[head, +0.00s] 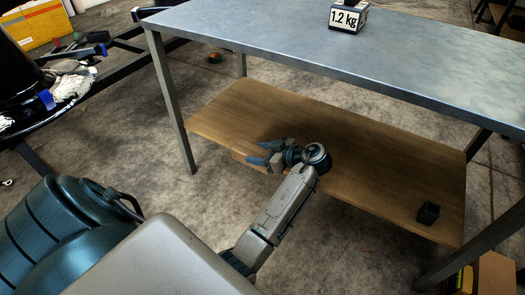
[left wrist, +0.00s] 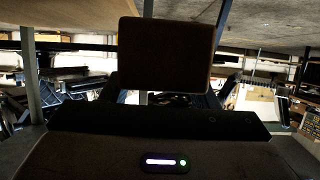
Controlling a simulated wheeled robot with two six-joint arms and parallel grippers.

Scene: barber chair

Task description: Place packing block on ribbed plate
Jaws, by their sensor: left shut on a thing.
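My left gripper (head: 264,153) reaches out over the brown lower shelf (head: 350,190) of the metal table, near the shelf's front edge. It is shut on a brown block with rounded corners, which I take as the packing block (left wrist: 164,55). The block fills the upper middle of the left wrist view, just beyond the dark gripper body (left wrist: 160,120). In the head view the block is hard to tell from the brown shelf behind it. I cannot make out a ribbed plate in either view. My right gripper is not in view.
The grey tabletop (head: 300,38) overhangs the shelf and carries a block marked 1.2 kg (head: 347,17). A small black box (head: 428,212) sits at the shelf's right end. Table legs (head: 170,100) stand at the corners. Most of the shelf is bare.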

